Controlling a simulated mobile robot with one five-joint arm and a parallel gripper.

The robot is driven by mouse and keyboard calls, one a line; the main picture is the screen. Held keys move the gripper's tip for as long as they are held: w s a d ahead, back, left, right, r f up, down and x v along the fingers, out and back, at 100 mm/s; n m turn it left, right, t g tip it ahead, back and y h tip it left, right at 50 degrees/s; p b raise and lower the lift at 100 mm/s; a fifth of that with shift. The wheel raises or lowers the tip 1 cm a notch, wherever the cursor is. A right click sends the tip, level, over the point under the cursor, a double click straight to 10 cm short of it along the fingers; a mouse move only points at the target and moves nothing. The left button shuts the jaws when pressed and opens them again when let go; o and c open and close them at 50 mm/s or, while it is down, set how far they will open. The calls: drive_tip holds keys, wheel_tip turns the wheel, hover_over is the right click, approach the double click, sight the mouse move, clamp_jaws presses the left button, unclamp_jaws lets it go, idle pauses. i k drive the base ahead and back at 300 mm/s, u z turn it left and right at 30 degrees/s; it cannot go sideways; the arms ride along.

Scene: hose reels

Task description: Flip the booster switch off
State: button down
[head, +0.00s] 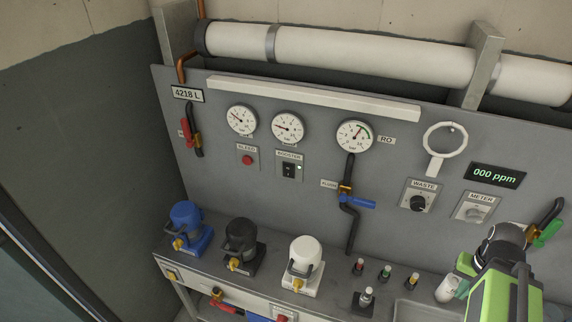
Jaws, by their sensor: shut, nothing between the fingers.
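The booster switch (289,171) is a small black rocker on a light plate labelled BOOSTER, mounted on the grey wall panel below the middle gauge. The rocker's tilt is too small to tell. My lime-green and black arm rises at the lower right, well to the right of and apart from the switch. My gripper's fingers cannot be made out in this view. Nothing covers the switch.
A red button (247,160) sits left of the switch. A blue-handled valve (357,202) is on the right, with the WASTE knob (418,203) beyond it. Blue (190,228), black (243,244) and white (304,262) pump-like units stand on the bench below. The panel around the switch is unobstructed.

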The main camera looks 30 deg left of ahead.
sight(288, 170)
drive_tip(key=u, duration=0.3)
drive_tip(key=k, duration=0.1)
drive_tip(key=u, duration=3.55)
drive_tip(key=i, duration=0.15)
drive_tip(key=z, duration=0.55)
drive_tip(key=i, duration=0.85)
drive_tip(key=u, duration=0.2)
drive_tip(key=k, duration=0.9)
drive_tip(key=z, duration=0.15)
drive_tip(key=i, duration=1.2)
